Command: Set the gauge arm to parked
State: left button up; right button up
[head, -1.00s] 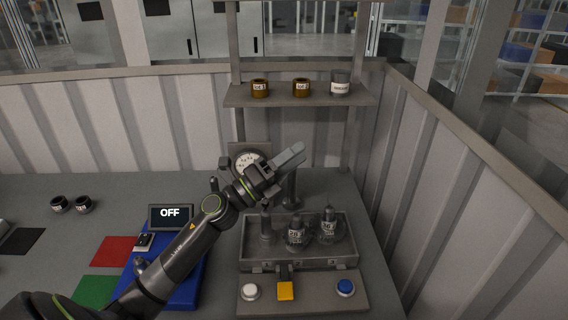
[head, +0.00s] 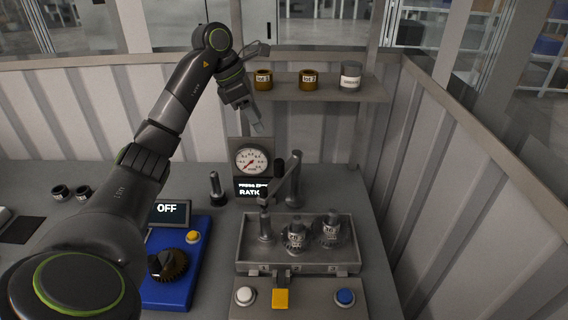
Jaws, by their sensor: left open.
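The gauge arm (head: 286,184) is a dark grey link on an upright post (head: 296,170). It slants down and left from the post top, with its lower end above the left part of the grey tray (head: 242,262). Behind it stands a round dial gauge (head: 251,160) with a red needle and a small lit screen (head: 251,189) below, partly covered by the arm. My left gripper (head: 258,124) is open and empty, pointing down just above the dial and in front of the shelf, apart from the gauge arm. My right gripper is out of view.
The tray holds several dark fittings. A white button (head: 245,296), yellow block (head: 280,299) and blue button (head: 345,297) sit in front. A blue unit (head: 197,262) with a knob (head: 167,265) and OFF display (head: 169,213) stands left. The shelf (head: 330,91) holds three jars.

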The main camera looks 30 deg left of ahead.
pick_arm(q)
jog(key=b, duration=0.5)
send_near(278, 161)
jog(key=x, duration=0.4)
jog(key=shift+a, duration=0.1)
jog(key=p+x, duration=0.3)
jog(key=x, duration=0.4)
jog(key=shift+w+d+f, duration=0.2)
jog(key=shift+w+f, duration=0.05)
jog(key=shift+f, duration=0.25)
grip_shut()
